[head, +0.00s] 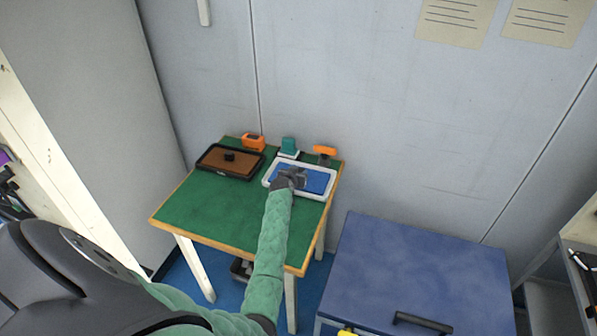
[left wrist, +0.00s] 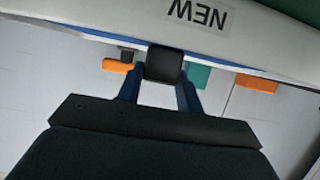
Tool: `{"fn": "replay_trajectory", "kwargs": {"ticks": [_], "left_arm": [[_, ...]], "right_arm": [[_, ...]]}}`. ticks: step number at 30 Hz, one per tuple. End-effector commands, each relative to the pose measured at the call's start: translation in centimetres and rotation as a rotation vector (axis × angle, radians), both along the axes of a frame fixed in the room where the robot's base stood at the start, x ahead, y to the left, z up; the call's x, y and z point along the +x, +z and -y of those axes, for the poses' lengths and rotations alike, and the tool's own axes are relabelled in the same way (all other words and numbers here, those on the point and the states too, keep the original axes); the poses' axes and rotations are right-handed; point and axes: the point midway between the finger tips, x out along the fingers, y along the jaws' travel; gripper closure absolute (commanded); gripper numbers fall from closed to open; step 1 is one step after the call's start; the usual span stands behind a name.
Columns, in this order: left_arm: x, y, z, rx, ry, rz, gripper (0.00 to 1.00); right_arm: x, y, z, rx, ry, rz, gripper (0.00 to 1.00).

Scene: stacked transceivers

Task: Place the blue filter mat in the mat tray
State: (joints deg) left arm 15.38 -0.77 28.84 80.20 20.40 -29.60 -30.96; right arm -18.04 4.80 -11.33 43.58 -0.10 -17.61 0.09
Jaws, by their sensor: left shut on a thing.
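The blue filter mat (head: 316,181) shows inside the outline of the white mat tray (head: 268,178) on the green table. My left gripper (head: 291,178) is above the mat and hides its left part. In the left wrist view, my left gripper (left wrist: 162,75) is shut on a black grip block (left wrist: 164,62), which appears to belong to the mat. A thin blue strip of the mat shows along the white tray wall (left wrist: 120,24) marked NEW. I cannot tell whether the mat rests on the tray floor or is slightly above it. My right gripper is out of view.
A dark tray (head: 206,164) with a brown mat and black knob is at the left on the green table (head: 215,208). Orange items (head: 253,142) (head: 325,150) and a teal item (head: 288,146) stand along the back. A blue-topped cabinet (head: 420,270) is to the right.

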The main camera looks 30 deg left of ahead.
Motion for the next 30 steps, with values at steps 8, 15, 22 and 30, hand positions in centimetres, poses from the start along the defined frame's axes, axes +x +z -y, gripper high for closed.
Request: {"fn": "replay_trajectory", "kwargs": {"ticks": [8,15,22,30], "left_arm": [[0.0,-0.2,0.0,0.000,0.000,0.000,0.87],[0.0,-0.2,0.0,0.000,0.000,0.000,0.42],[0.0,-0.1,0.0,0.000,0.000,0.000,0.42],[-1.9,0.4,0.4,0.001,0.000,0.000,0.42]], "right_arm": [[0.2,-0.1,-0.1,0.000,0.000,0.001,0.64],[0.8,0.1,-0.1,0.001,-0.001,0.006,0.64],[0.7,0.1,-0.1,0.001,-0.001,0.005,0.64],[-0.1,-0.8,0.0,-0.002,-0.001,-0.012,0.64]]}}
